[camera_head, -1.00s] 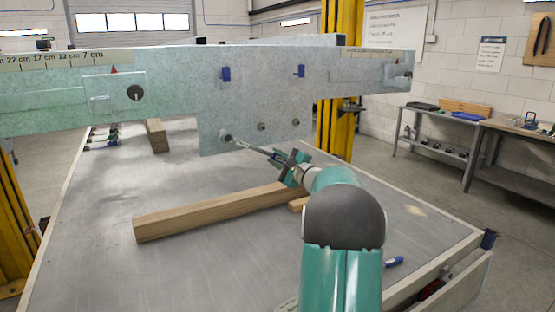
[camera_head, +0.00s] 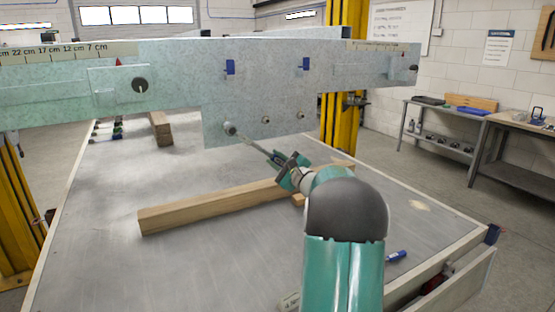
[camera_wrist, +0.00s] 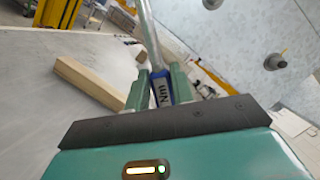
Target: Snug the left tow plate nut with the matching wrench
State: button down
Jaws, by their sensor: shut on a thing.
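The grey tow plate (camera_head: 215,112) hangs below the speckled frame rail, with several nuts in a row along its lower part. My gripper (camera_head: 283,163) is shut on the handle of a metal wrench (camera_head: 257,146). In the wrist view the gripper (camera_wrist: 164,88) holds the wrench at a blue section marked "Nm" (camera_wrist: 163,92). The shaft slants up and left to the left tow plate nut (camera_head: 231,128). The wrench head covers that nut, so its exact seating is hidden. The middle nut (camera_head: 266,119) and right nut (camera_head: 301,115) are bare.
A wooden beam (camera_head: 200,208) lies on the grey table below my gripper. A shorter wood block (camera_head: 160,130) sits farther back. A blue marker-like item (camera_head: 396,256) lies at front right. A yellow post (camera_head: 342,125) stands behind the plate. The table's left side is largely clear.

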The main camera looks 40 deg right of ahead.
jog(key=shift+w+a+f+m+h, duration=0.25)
jog(key=shift+a+f+m+h, duration=0.15)
jog(key=shift+a+f+m, duration=0.55)
jog(key=shift+d+r, duration=0.1)
jog(key=shift+w+a+f+m+h, duration=0.2)
jog(key=shift+a+f+m, duration=0.2)
jog(key=shift+a+m, duration=0.15)
jog(key=shift+w+a+f+m+h, duration=0.1)
jog(key=shift+w+a+f+m, duration=0.05)
jog(key=shift+a+f+m, duration=0.3)
jog(key=shift+w+a+f+m+t+h, duration=0.2)
jog(key=shift+a+f+m, duration=0.15)
jog(key=shift+a+m, duration=0.3)
jog(key=shift+w+a+f+m+t+h, duration=0.1)
jog(key=shift+w+a+f+m+h, duration=0.15)
jog(key=shift+a+m, duration=0.3)
jog(key=shift+s, duration=0.1)
jog(key=shift+w+a+f+m+h, duration=0.2)
jog(key=shift+a+f+m, duration=0.05)
jog(key=shift+a+m, duration=0.35)
jog(key=shift+w+a+f+m+h, duration=0.15)
jog(key=shift+a+f+m, duration=0.1)
jog(key=shift+a+m, duration=0.35)
